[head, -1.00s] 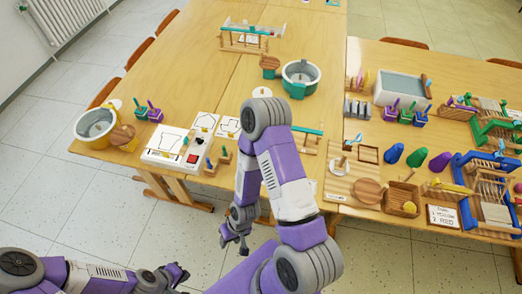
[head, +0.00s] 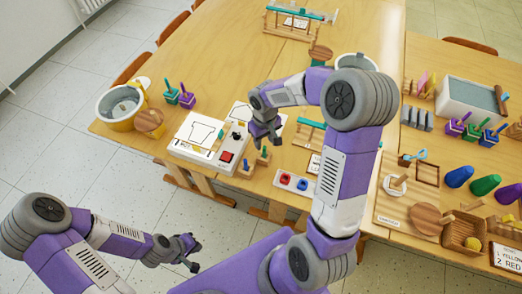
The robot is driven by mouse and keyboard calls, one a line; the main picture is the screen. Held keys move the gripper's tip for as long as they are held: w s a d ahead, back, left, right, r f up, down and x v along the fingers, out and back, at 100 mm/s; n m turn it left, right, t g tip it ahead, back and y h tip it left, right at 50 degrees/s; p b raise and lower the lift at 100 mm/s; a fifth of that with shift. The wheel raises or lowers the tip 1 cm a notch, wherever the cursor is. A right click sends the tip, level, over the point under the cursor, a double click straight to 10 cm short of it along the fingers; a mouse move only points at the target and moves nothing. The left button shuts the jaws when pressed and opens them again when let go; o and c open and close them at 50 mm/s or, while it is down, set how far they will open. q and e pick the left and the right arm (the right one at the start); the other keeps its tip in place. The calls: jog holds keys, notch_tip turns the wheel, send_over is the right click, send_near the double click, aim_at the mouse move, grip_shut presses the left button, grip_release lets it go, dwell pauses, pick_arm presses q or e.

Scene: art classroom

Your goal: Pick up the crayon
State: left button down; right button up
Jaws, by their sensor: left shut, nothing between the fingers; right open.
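My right gripper (head: 265,131) is open, pointing down over the near part of the table, above and beside a small wooden block (head: 251,168). Short upright coloured sticks, a green one (head: 264,153) among them, stand in this block. They may be crayons, but they are too small to tell. The gripper shows just above them and holds nothing. My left gripper (head: 192,256) is shut and empty, low over the floor in front of the table.
A white board with a red button (head: 226,157) lies left of the block. A white tray with red and blue spots (head: 297,183) lies to its right. A yellow-rimmed pot (head: 120,106) stands at the left edge. Bare wood (head: 220,65) lies behind.

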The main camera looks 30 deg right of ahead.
aim_at(264, 147)
jog(key=shift+s+f, duration=0.3)
jog(key=shift+f, duration=0.1)
jog(key=shift+s+f, duration=0.2)
jog(key=shift+f, duration=0.1)
notch_tip(264, 147, down, 4)
jog(key=shift+w+a+f+b, duration=0.1)
jog(key=shift+a+b, duration=0.05)
jog(key=shift+b, duration=0.7)
pick_arm(q)
jog(key=shift+s+f, duration=0.25)
jog(key=shift+f, duration=0.6)
pick_arm(e)
grip_shut()
